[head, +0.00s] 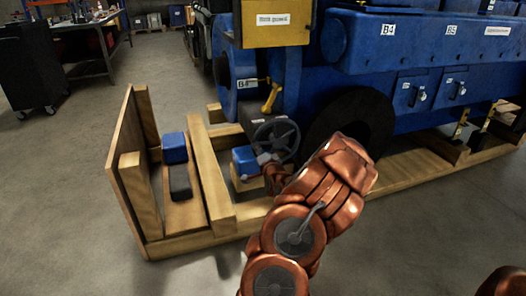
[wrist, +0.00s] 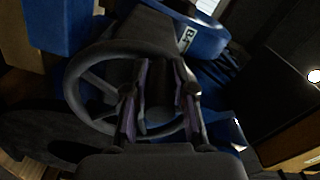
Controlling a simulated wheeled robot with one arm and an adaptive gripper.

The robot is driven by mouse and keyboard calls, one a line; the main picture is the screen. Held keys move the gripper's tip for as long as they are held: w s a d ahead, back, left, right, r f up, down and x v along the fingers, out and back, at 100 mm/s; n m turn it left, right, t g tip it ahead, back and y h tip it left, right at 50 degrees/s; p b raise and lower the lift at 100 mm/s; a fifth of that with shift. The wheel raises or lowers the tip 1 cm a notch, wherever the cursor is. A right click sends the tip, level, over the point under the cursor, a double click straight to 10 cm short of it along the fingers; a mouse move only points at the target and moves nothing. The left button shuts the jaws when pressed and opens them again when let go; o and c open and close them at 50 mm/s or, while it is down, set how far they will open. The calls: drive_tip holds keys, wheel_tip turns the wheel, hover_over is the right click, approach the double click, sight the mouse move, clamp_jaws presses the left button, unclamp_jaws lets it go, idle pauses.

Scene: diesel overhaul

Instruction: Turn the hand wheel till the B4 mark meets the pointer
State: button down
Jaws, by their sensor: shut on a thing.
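The dark spoked hand wheel (head: 277,139) stands at the engine's lower left end; its rim (wrist: 72,83) fills the left middle of the wrist view. My gripper (head: 265,165) is at the wheel's lower side. In the wrist view its two fingers (wrist: 160,98) close on a dark part of the hand wheel, largely hidden between them. A white label (wrist: 186,38) that looks like B4 sits on a blue curved part behind the wheel. In the head view a small white label (head: 254,83) is on the blue round part, too small to read surely. A yellow piece (head: 271,97), possibly the pointer, is beside it.
The blue engine (head: 345,85) rests on a wooden cradle (head: 217,180). Labels B4 (head: 388,30) and B5 (head: 451,30) mark its upper side. A blue block (head: 174,148) lies in the crate at left. The floor in front is clear.

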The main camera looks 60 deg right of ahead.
drive_tip(key=shift+r, duration=0.45)
drive_tip(key=c, duration=1)
unclamp_jaws()
drive_tip(key=shift+f, duration=0.15)
drive_tip(key=shift+o, duration=0.2)
drive_tip(key=shift+s, duration=0.1)
drive_tip(key=v, duration=0.7)
drive_tip(key=shift+s+a, duration=0.15)
drive_tip(key=shift+s, duration=0.05)
